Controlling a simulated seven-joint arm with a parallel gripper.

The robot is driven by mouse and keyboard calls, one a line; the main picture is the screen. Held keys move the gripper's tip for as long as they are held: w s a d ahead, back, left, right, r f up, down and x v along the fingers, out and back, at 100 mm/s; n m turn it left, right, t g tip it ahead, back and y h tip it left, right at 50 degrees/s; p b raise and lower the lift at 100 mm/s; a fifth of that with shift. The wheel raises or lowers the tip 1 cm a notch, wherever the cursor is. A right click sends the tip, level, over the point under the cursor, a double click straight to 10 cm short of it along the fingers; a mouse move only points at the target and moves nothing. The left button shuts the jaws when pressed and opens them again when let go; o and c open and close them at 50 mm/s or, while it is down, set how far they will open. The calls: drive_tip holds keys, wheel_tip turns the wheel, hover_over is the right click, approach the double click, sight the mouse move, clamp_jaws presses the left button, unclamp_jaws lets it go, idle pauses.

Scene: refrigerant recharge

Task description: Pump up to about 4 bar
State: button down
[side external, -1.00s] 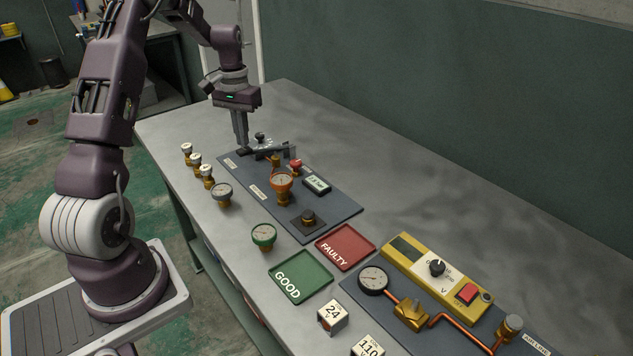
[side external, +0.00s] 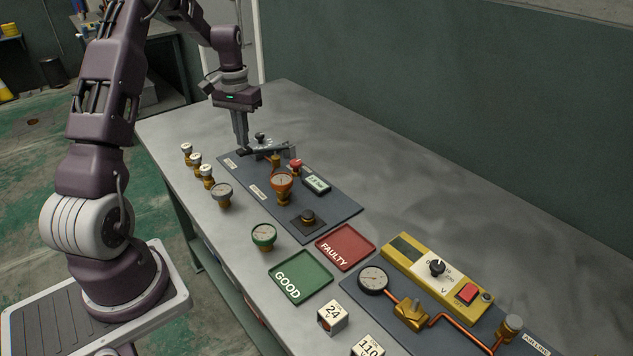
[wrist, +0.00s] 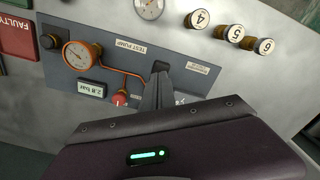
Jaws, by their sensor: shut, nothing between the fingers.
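The test pump's panel (side external: 333,215) lies on the bench, with a lever (side external: 265,150) at its far end. My gripper (side external: 242,147) is shut and empty, pointing down at the lever's left end. In the wrist view its fingertips (wrist: 158,76) meet the black handle end (wrist: 160,66); I cannot tell whether they press on it. The orange gauge (side external: 282,181) stands upright on the panel. The display (wrist: 91,88) reads about 2.8 bar. A red knob (wrist: 120,100) sits beside it, linked by an orange pipe. My gripper hides much of the pump body in the wrist view.
The GOOD tray (side external: 313,274), FAULTY tray (side external: 357,238) and yellow meter (side external: 408,250) lie to the right. The bench behind the panel is clear.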

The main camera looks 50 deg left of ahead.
sight(244, 149)
drive_tip(key=shift+f, duration=2.1)
drive_tip(key=shift+r, duration=2.35)
